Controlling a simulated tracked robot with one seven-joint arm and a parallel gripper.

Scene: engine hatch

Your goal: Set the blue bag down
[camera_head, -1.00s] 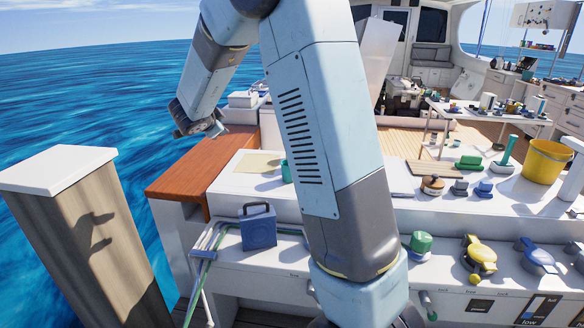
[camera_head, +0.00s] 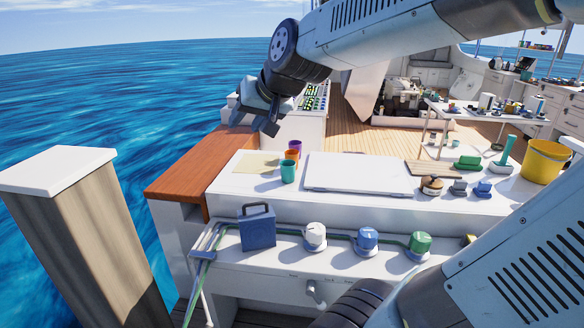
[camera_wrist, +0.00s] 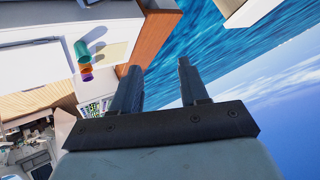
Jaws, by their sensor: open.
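The blue bag (camera_head: 257,228), a boxy shape with a dark handle on top, stands upright on the white lower ledge (camera_head: 285,262) at the left. My gripper (camera_head: 262,123) is in the air above and behind it, over the far end of the brown wooden top. In the wrist view my gripper (camera_wrist: 158,78) has its two fingers apart with nothing between them. The bag does not show in the wrist view.
White, blue and green knobs (camera_head: 367,241) stand right of the bag along a green hose. Purple, orange and teal cups (camera_head: 288,172) and a white hatch lid (camera_head: 358,173) are on the upper deck. A wooden post (camera_head: 90,235) stands at the left.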

